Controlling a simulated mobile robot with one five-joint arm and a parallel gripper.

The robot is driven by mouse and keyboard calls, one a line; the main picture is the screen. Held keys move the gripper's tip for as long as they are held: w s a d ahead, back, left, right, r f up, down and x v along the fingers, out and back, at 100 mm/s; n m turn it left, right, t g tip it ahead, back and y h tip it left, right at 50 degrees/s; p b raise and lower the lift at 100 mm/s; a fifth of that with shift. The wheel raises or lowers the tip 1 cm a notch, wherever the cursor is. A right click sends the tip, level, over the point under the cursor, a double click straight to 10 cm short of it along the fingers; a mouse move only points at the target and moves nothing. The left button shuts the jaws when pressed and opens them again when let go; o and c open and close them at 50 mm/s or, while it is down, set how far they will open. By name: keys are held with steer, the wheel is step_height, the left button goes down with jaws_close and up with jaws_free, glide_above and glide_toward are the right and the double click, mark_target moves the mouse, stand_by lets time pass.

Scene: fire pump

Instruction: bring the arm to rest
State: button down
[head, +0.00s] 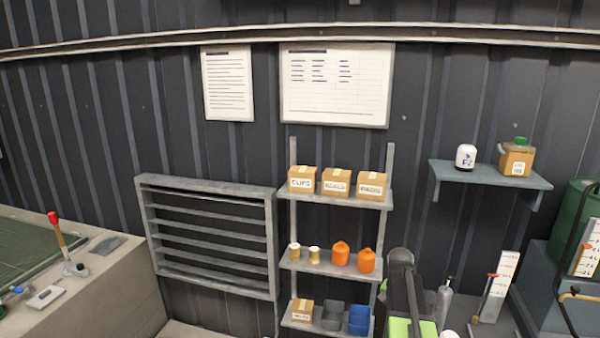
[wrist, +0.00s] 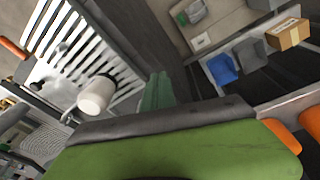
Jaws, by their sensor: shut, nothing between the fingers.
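My arm (head: 408,290) shows at the bottom of the head view, right of the shelf rack, as dark grey and light green parts. I cannot make out its fingertips there. In the wrist view my gripper (wrist: 160,128) fills the lower part as a green block with a dark grey edge. It is shut and I see nothing held in it. The fingertips are not clearly distinct.
The shelf rack (head: 335,197) stands left of my arm with boxes, orange bottles and a blue bin (head: 360,319); this bin (wrist: 222,69) shows in the wrist view. A wall shelf (head: 490,177) holds a white jar and a jug. A louvred vent (head: 207,235) is farther left.

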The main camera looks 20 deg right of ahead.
steer(key=s+a+f+n+y, duration=0.1)
steer(key=a+n, duration=0.4)
steer(key=a, duration=1.3)
steer(key=s+a+f+n+y+b, duration=0.1)
steer(key=a+n, duration=0.5)
steer(key=a, duration=1.2)
steer(key=shift+s+a, duration=0.3)
steer(key=shift+s, duration=0.45)
